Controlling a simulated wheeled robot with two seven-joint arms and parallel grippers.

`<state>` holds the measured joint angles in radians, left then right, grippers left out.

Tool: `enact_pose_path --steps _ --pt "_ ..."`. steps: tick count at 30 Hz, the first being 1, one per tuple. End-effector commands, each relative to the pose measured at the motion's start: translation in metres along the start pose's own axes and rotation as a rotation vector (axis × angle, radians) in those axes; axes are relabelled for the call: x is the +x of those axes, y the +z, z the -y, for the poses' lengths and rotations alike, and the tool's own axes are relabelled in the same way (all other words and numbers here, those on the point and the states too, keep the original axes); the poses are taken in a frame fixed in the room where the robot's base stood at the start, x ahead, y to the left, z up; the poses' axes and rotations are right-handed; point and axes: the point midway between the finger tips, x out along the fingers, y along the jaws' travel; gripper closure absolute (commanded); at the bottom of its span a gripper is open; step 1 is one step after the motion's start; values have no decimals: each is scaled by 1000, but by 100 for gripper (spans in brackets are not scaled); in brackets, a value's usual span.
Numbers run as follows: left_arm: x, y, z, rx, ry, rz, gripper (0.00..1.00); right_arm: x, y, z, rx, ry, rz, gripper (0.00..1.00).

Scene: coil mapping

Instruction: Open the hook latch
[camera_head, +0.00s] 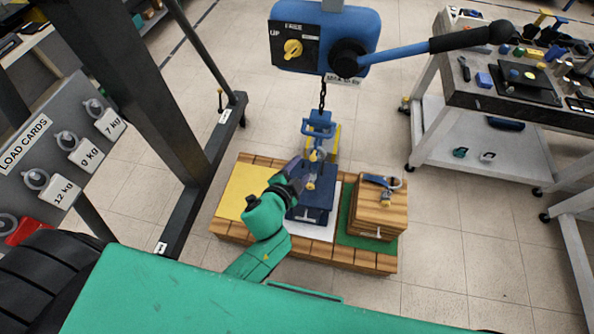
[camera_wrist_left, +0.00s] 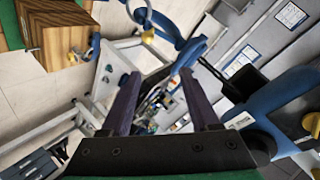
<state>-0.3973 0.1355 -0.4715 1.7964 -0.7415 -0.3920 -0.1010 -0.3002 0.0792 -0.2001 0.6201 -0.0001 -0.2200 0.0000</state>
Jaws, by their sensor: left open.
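A blue hook piece (camera_head: 318,125) hangs on a dark chain (camera_head: 322,95) below the blue hoist (camera_head: 325,38) in the head view. Brass-coloured parts show just below it, above a dark blue block. My left gripper (camera_head: 297,170) is beside these parts, on their left, its fingers partly overlapping them. In the left wrist view its two purple fingers (camera_wrist_left: 158,73) are apart. A curved blue part (camera_wrist_left: 190,55) shows near the right fingertip; I cannot tell whether they touch. I cannot make out the latch clearly. My right gripper is in neither view.
A wooden platform (camera_head: 230,232) carries the dark blue block (camera_head: 310,203) and a wooden box (camera_head: 378,214) with a blue shackle on top. A tool cart (camera_head: 440,140) stands right. The load-card rack (camera_head: 60,140) and dark frame stand left.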

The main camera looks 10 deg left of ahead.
Motion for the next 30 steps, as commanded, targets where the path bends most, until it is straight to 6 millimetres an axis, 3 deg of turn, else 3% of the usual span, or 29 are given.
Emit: enact_pose_path --steps 7,23,26,30 --pt "-19 0 0 0 0 0 38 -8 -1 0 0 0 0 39" --pt "-23 1 -2 1 0 0 38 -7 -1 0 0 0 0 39" --pt "-36 2 -3 1 2 1 38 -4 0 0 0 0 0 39" --pt "-73 4 -5 -1 5 2 38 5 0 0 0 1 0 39"
